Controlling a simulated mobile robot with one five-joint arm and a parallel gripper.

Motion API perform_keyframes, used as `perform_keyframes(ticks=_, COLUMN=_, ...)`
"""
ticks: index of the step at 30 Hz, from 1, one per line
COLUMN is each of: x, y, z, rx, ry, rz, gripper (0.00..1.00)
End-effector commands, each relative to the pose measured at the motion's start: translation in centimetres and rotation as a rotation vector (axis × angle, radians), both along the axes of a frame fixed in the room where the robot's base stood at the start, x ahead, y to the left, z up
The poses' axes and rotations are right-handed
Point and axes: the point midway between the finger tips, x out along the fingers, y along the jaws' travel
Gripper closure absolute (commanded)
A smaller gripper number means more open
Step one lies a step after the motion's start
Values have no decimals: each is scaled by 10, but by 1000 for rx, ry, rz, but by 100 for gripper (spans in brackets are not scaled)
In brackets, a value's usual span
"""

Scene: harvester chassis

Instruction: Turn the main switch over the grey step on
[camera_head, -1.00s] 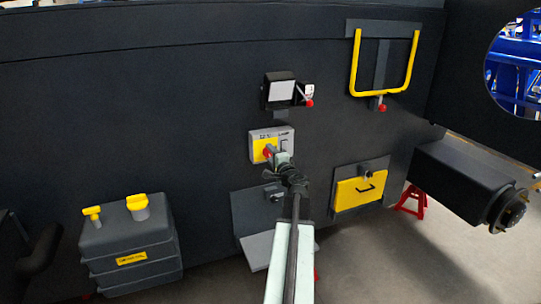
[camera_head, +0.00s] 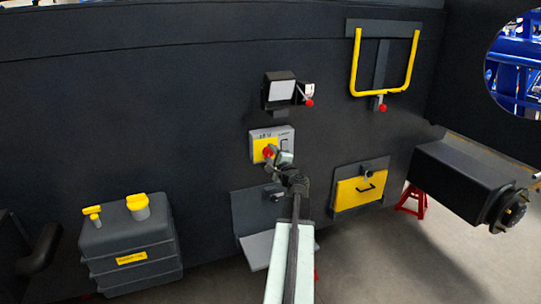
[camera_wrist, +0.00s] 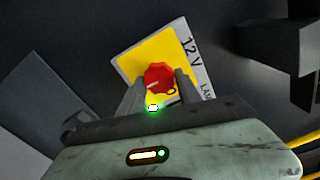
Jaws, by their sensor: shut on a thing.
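The main switch is a red knob (camera_head: 268,153) on a yellow and grey panel (camera_head: 264,143), mounted on the dark wall above the grey step (camera_head: 257,250). In the wrist view the red knob (camera_wrist: 159,78) sits between the two fingers of my gripper (camera_wrist: 160,88), with the yellow panel (camera_wrist: 140,58) and its "12 V" lettering behind it. My gripper (camera_head: 277,157) is shut on the knob, which also shows in the head view. The lower part of the knob is partly hidden by my gripper, and I cannot tell its switch position.
A black box with a light face and red-tipped lever (camera_head: 309,103) is above the panel. A yellow rail (camera_head: 384,93) is at the upper right, a yellow drawer (camera_head: 360,190) lower right. A dark tank (camera_head: 131,245) with yellow caps stands lower left.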

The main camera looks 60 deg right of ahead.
Motion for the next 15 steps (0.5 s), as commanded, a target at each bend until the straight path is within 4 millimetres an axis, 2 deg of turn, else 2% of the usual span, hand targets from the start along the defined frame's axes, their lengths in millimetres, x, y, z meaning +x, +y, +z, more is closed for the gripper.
perform_keyframes(ticks=2, x=0, y=1, z=-1, rx=0, ry=3, rz=1, gripper=100)
perform_keyframes(ticks=3, x=0, y=1, z=-1, rx=0, ry=3, rz=1, gripper=57)
perform_keyframes(ticks=5, x=0, y=1, z=-1, rx=-1, ry=2, rz=0, gripper=40)
perform_keyframes(ticks=6, x=0, y=1, z=-1, rx=0, ry=1, rz=0, gripper=38)
perform_keyframes(ticks=15, x=-1, y=1, z=0, rx=-1, ry=1, rz=0, gripper=38)
